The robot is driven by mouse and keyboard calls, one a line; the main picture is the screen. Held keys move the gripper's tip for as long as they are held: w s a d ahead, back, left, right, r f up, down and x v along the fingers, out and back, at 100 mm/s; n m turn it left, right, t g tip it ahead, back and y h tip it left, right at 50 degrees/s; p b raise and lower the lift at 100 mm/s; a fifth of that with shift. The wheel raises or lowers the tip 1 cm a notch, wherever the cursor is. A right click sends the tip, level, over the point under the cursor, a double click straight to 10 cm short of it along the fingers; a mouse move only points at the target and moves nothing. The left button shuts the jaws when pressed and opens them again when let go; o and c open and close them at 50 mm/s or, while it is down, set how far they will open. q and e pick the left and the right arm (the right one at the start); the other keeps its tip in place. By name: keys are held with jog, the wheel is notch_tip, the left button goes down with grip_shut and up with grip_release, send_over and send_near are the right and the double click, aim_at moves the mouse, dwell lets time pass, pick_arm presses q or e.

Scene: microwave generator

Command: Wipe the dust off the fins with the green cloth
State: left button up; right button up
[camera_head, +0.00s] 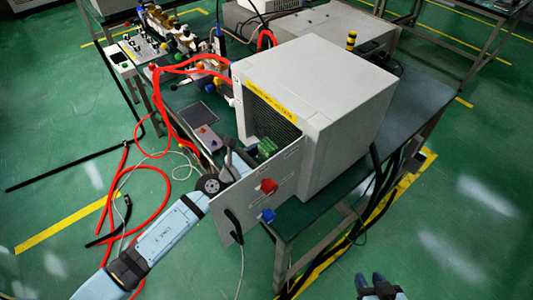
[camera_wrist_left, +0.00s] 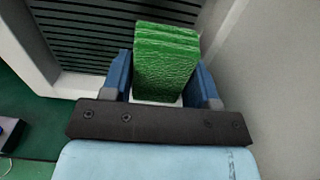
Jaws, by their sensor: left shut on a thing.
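The green cloth (camera_wrist_left: 166,60) is a folded, wrinkled block in the left wrist view. My left gripper (camera_wrist_left: 164,85) is shut on it, with a blue finger on each side. The dark fins (camera_wrist_left: 85,30) are horizontal slats behind the cloth, inside a pale frame. The cloth overlaps them in this view; I cannot tell whether it touches. No dust can be made out. In the head view the green cloth (camera_head: 267,147) shows in front of the fins (camera_head: 262,118), behind the open door panel. My right gripper (camera_head: 379,287) is at the bottom edge, far from the box; its jaw state is unclear.
The grey box (camera_head: 318,100) stands on a dark green table (camera_head: 412,115). Its open door panel (camera_head: 262,190), with red and blue knobs, stands close beside my left arm. Red hoses (camera_head: 190,68) and a control box (camera_head: 208,138) lie to the left.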

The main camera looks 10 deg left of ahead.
pick_arm(q)
jog(key=shift+v, duration=1.55)
